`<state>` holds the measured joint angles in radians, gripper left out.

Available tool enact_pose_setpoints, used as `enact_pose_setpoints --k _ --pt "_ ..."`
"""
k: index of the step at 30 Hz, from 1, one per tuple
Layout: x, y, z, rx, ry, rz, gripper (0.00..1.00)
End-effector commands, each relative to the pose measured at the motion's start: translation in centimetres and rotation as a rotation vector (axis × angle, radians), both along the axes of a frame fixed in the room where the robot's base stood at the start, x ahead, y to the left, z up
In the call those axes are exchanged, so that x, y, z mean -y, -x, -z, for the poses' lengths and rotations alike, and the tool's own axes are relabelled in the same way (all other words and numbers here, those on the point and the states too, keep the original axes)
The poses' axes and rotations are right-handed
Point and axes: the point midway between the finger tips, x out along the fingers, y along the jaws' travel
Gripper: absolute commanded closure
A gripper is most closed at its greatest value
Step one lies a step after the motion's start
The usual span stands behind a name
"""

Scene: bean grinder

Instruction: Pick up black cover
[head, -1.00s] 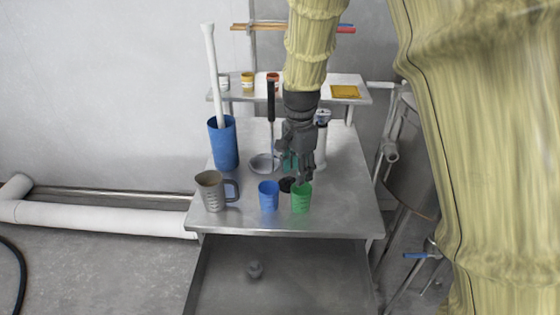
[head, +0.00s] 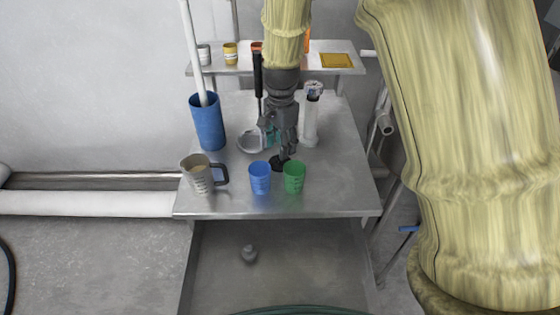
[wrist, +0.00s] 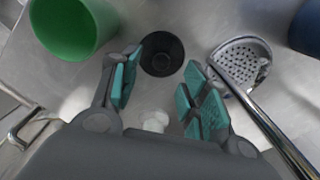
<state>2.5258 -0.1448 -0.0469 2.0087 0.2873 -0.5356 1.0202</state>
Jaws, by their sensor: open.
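The black cover (wrist: 162,55) is a small round dark piece lying on the metal table, seen in the wrist view just beyond and between my fingertips. In the head view the black cover (head: 279,163) shows partly, just below my gripper and behind the blue and green cups. My gripper (wrist: 160,88) is open and empty, with teal finger pads on either side of the gap. In the head view my gripper (head: 286,150) points down over the table, and its fingers partly hide the cover.
A green cup (head: 294,177) and a blue cup (head: 260,178) stand close in front of the cover. A perforated ladle (wrist: 240,62) lies beside my right finger. A grey mug (head: 198,178), blue container (head: 207,122) and white cylinder (head: 311,120) stand around. The table's front right (head: 345,195) is clear.

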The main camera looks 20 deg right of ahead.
Motion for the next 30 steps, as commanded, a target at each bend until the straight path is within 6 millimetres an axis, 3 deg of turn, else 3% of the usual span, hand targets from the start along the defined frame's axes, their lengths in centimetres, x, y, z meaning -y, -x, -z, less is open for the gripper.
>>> enact_pose_setpoints --k 13,24,30 --pt "0.0 -0.2 4.5 -0.001 -0.001 -0.001 0.55" --pt "0.0 -0.2 5.2 0.001 0.000 -0.001 0.55" --pt "0.0 -0.2 5.2 0.000 0.000 -0.001 0.89"
